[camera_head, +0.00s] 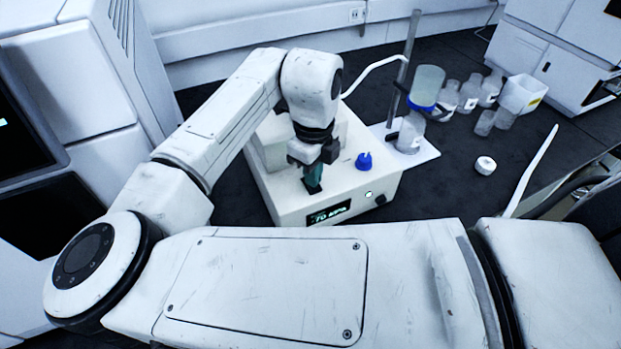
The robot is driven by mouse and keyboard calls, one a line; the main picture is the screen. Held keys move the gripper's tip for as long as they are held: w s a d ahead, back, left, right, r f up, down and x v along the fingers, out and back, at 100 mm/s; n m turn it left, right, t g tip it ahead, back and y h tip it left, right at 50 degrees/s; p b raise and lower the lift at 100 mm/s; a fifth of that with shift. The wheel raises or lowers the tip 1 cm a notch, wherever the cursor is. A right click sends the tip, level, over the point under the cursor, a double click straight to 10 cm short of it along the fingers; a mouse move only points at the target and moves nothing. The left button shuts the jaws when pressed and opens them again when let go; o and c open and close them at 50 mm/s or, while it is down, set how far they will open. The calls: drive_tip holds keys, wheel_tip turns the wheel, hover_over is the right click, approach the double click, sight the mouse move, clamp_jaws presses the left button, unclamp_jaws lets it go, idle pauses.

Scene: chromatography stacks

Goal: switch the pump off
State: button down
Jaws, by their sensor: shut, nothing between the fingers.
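The pump (288,207) is a white box on the dark bench. Its front has a lit display (328,213) reading about -70 kPa, a small green-lit spot (369,194) and a dark round knob (380,200). A blue ribbed piece (364,161) sits on its top. My gripper (313,183) points down over the pump's top, near the front edge and behind the display. Its teal fingers look shut and empty. A dark patch shows at the fingertips; I cannot tell whether they touch it, and the fingers hide part of it.
Right of the pump, a stand (404,65) on a white base holds a filter funnel over a flask (411,132), with a white hose behind. Several bottles (469,92) and a white box (522,94) stand farther right. A white roll (485,165) lies on open bench.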

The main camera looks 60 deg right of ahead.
drive_tip(key=shift+f, duration=0.15)
drive_tip(key=shift+r+p, duration=2.95)
drive_tip(key=shift+r, duration=0.6)
